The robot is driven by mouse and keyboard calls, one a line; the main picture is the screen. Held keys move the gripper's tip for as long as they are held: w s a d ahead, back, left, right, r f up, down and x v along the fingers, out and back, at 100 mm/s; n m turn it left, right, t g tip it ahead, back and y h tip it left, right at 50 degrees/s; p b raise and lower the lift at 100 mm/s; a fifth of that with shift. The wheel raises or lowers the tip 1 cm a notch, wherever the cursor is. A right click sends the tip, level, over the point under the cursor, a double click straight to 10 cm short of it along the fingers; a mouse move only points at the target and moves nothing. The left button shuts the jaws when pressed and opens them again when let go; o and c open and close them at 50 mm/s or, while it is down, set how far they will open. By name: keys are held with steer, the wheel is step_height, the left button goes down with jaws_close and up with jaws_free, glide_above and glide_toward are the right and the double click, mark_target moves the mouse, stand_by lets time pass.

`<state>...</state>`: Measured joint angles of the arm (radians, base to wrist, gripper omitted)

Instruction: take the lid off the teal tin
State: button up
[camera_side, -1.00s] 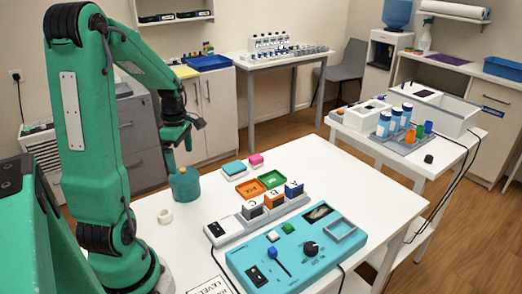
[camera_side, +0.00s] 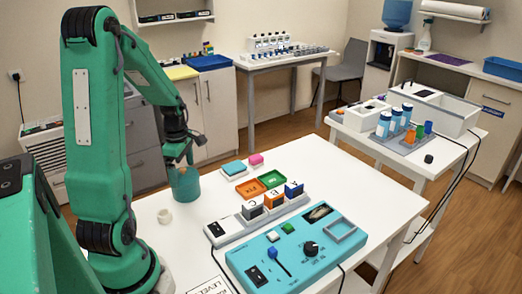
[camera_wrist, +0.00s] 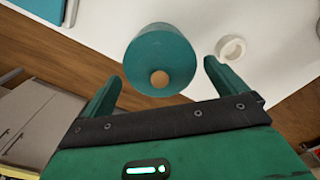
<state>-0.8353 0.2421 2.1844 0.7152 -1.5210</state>
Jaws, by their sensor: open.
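The teal tin (camera_side: 185,186) stands upright near the left edge of the white table. Its teal lid (camera_wrist: 160,48) is on, with a round tan knob (camera_wrist: 159,78) on top. My gripper (camera_side: 179,161) is just above the tin, pointing down. In the wrist view the two green fingers of my gripper (camera_wrist: 161,84) are spread apart, with the knob between them and clear of both. Nothing is held. How far the fingertips are above the lid is hard to tell.
A white ring (camera_side: 164,215) lies on the table in front of the tin. The table is clear farther right.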

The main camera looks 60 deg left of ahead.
mark_target(184, 169)
steer(key=shift+c, duration=0.5)
steer(key=c, duration=1.1)
steer(key=shift+r, duration=0.65)
jaws_close()
steer(key=r, duration=0.3)
steer(key=shift+w+d+r, duration=0.15)
steer(key=shift+d, duration=0.2)
steer(key=w+d+r, duration=0.3)
steer(key=d+r, duration=0.3)
steer(key=d, duration=0.4)
steer(key=shift+d+r, duration=0.25)
